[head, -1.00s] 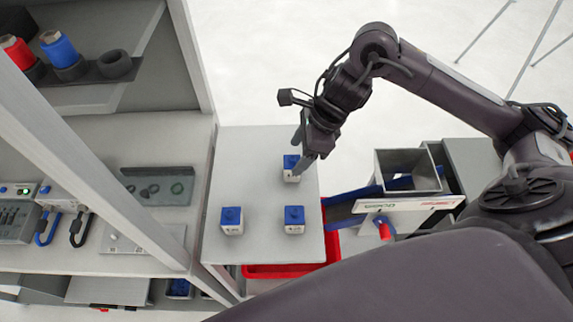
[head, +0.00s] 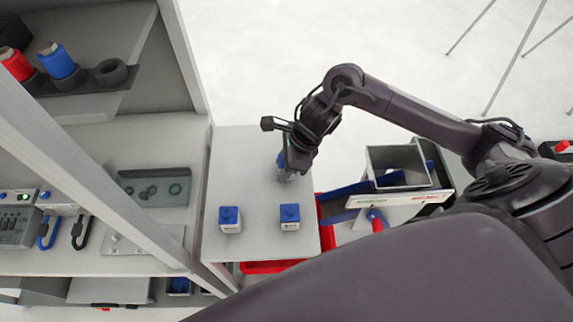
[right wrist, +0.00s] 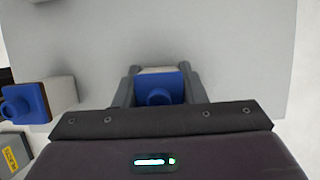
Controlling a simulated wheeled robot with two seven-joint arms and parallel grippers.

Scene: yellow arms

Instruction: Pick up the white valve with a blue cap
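Three white valves with blue caps are on the small grey table (head: 250,180). The front left valve (head: 230,220) and the front right valve (head: 290,217) stand upright and free. The rear valve (head: 281,161) is mostly hidden by my right gripper (head: 284,172) in the head view. In the right wrist view its blue cap (right wrist: 160,88) and a strip of white body show snugly between the two fingers of my right gripper (right wrist: 160,82), which look closed on its sides. Whether it is off the table cannot be told. My left gripper is not in view.
A shelf rack with a slanting post (head: 95,150) stands at left. Another valve (right wrist: 40,100) is left of the gripper in the wrist view.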

